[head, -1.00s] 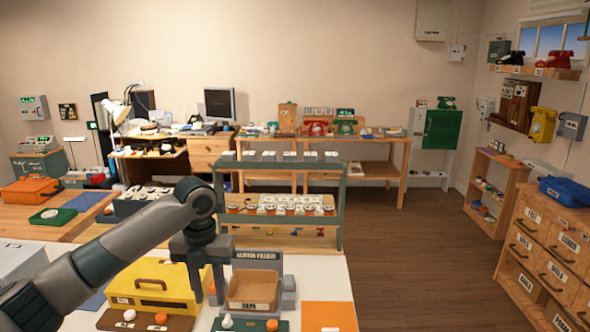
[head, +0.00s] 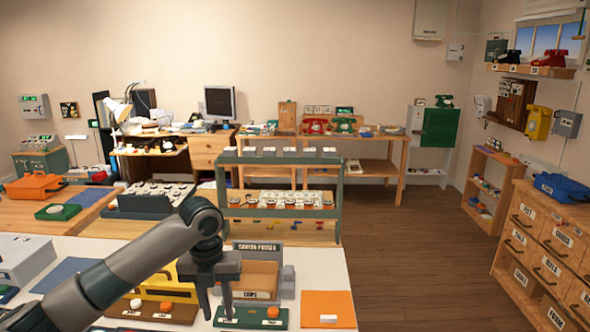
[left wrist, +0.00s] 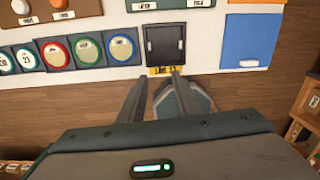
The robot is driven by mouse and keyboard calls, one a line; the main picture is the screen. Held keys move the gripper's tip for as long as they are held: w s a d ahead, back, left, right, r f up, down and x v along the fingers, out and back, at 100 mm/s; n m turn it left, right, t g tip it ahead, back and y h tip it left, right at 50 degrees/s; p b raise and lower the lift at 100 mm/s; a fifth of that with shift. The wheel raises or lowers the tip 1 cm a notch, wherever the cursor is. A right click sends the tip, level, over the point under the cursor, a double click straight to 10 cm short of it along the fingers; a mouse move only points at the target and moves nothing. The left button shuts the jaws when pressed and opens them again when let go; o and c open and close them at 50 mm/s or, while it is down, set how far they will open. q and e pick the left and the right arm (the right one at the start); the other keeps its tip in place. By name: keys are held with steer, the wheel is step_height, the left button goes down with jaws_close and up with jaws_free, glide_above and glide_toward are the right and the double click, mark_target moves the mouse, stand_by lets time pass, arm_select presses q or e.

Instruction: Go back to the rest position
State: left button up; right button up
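My left gripper (head: 217,308) hangs over the white table (head: 318,262) in the head view, fingers pointing down and apart. It is open, in front of the tan tray (head: 262,270) and right of the yellow box (head: 165,288). In the left wrist view the two fingers of the left gripper (left wrist: 161,78) are apart, with nothing between them. My right gripper is not in view.
An orange mat (head: 328,312) lies at the table's right edge. A blue mat (left wrist: 253,42) shows in the left wrist view, near round coloured discs (left wrist: 88,52). A green shelf unit (head: 280,212) stands behind the table. Wooden floor (head: 415,250) is clear to the right.

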arm_select(q)
steer(key=s+d+f+n+t+h, duration=0.1)
steer(key=s+d+f+n+h, duration=0.1)
steer(key=s+d+f+n, duration=0.5)
steer(key=s+d+f+n+t+h, duration=0.1)
steer(key=s+d+f+n, duration=0.1)
steer(key=s+f+n, duration=0.8)
steer(key=s+a+f+n+y, duration=0.1)
steer(key=s+a+f+n, duration=0.2)
steer(key=s+a+n, duration=0.4)
steer(key=s+a+f+n+t+y, duration=0.15)
steer(key=s+n, duration=0.25)
steer(key=s, duration=0.4)
steer(key=s+a+f+n+y, duration=0.1)
steer(key=s+a+f+n, duration=0.3)
steer(key=s+a+n, duration=0.3)
step_height(320, 180, down, 28)
steer(key=s+d+m+g, duration=0.2)
steer(key=s+a+f, duration=0.1)
steer(key=s+f, duration=0.7)
steer(key=s, duration=0.1)
steer(key=s+a+f, duration=0.2)
steer(key=s+f, duration=0.6)
steer(key=f, duration=0.1)
steer(key=shift+s+a+g, duration=0.25)
steer(key=shift+s+g, duration=0.1)
steer(key=shift+s, duration=0.05)
